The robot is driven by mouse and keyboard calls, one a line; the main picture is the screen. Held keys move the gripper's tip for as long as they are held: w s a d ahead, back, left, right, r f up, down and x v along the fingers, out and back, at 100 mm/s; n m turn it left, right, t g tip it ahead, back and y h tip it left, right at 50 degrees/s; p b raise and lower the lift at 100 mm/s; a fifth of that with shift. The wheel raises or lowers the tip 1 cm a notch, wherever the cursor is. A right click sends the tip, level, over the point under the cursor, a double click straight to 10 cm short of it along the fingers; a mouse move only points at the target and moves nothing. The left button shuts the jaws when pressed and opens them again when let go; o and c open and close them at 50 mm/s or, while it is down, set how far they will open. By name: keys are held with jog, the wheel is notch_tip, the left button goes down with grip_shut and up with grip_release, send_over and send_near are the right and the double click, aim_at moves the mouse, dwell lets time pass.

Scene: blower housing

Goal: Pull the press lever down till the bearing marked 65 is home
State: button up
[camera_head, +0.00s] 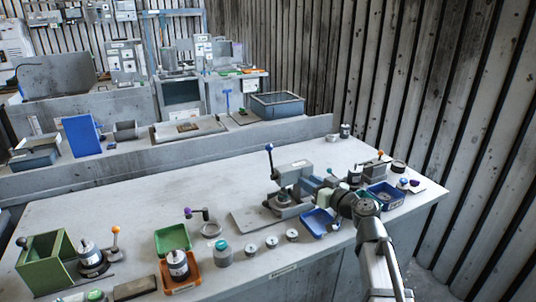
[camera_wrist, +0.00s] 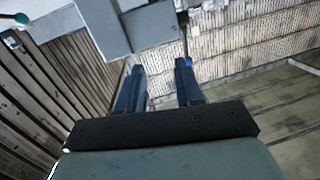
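The grey press (camera_head: 296,176) stands on a plate in the middle of the bench. Its lever (camera_head: 271,162) stands upright on the left, with a blue ball (camera_head: 269,147) on top. A small part (camera_head: 283,198) sits under the press head; I cannot read a mark on it. Several ring-like parts lie in front, among them a bearing (camera_head: 271,241); their marks are too small to read. My gripper (camera_wrist: 160,72) shows two dark blue fingers, apart, with nothing held between them.
A blue tray (camera_head: 318,222) lies in front of the press, a blue bin (camera_head: 385,196) to its right. At left stand a green box (camera_head: 46,262), an orange tray (camera_head: 187,284) and a green tray (camera_head: 172,238). In the wrist view, grey blocks (camera_wrist: 125,25) lie beyond the fingers.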

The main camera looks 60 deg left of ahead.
jog(key=s+a+r, duration=0.1)
jog(key=s+a, duration=0.2)
jog(key=a, duration=0.5)
jog(key=s+a+r+g, duration=0.1)
jog(key=s+a+r, duration=0.1)
jog(key=a, duration=0.6)
jog(key=shift+s+a+r+n+y, duration=0.2)
jog(key=shift+s+r+n+y, duration=0.15)
jog(key=shift+s, duration=0.5)
grip_shut()
